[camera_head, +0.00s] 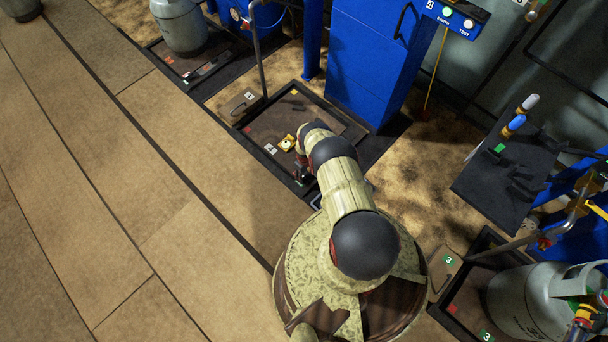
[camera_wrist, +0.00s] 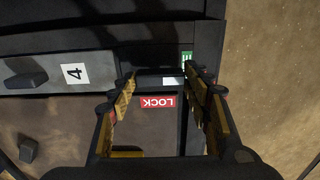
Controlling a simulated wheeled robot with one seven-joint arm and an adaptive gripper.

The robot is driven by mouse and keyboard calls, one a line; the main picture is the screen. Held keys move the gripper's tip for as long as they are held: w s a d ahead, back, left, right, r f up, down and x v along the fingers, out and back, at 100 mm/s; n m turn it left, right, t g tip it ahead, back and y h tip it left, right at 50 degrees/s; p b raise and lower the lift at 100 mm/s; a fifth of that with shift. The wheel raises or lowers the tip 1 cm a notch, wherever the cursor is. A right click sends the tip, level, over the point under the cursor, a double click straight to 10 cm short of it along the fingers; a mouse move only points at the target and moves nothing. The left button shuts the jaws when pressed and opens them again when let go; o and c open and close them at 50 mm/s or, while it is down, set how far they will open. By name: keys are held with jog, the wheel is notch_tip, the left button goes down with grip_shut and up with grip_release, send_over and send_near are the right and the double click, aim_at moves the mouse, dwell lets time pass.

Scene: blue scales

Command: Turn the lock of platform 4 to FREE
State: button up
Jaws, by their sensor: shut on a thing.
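Platform 4 (camera_head: 315,118) is a low brown plate in a dark frame, with no cylinder on it. A white "4" tag (camera_wrist: 74,74) shows on its edge in the wrist view. My gripper (camera_wrist: 160,73) is down at the platform's near edge. Its fingers are shut on a dark lock lever (camera_wrist: 160,70), which lies across between the fingertips. A red LOCK label (camera_wrist: 158,102) shows uncovered between the fingers. Part of a green label (camera_wrist: 186,58) shows beside the right fingertip; its word is not readable. My arm hides the lock in the head view.
A blue column (camera_head: 365,70) stands behind the platform. A grey cylinder (camera_head: 180,25) stands on the far platform, and another (camera_head: 530,300) on platform 3 at the lower right. A dark side table (camera_head: 505,175) is at the right. The tiled floor (camera_head: 130,190) at left is clear.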

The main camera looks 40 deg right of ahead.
aim_at(304, 175)
dwell(0.4)
jog(key=o, duration=1.2)
jog(key=shift+c, duration=0.2)
jog(key=shift+r, duration=0.15)
jog(key=shift+w+r, duration=0.1)
jog(key=shift+r, duration=0.45)
notch_tip(304, 175, up, 11)
jog(key=shift+f, duration=0.2)
